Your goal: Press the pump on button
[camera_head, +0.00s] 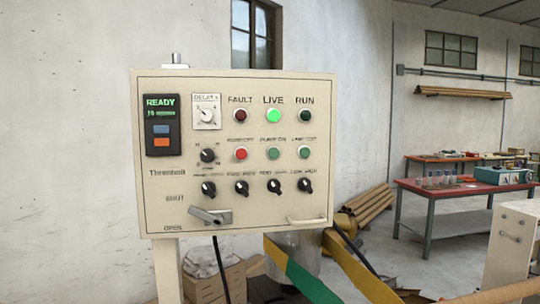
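A cream control panel (150,215) stands on a post at the left and middle of the head view. The pump on button (273,153) appears to be the green one in the middle of the second row; its small label is blurred but seems to read PUMP ON. A red button (240,154) is to its left and another green button (304,153) to its right. Above it the LIVE lamp (273,116) glows bright green. The FAULT lamp (240,115) and RUN lamp (304,116) are dark. Neither of my grippers is in view.
A display reading READY (161,125) and several black knobs (274,186) are on the panel. A grey lever (210,215) and pale handle (306,221) stick out low. A yellow-green strip (300,272) crosses below. A red-topped table (460,188) stands behind right.

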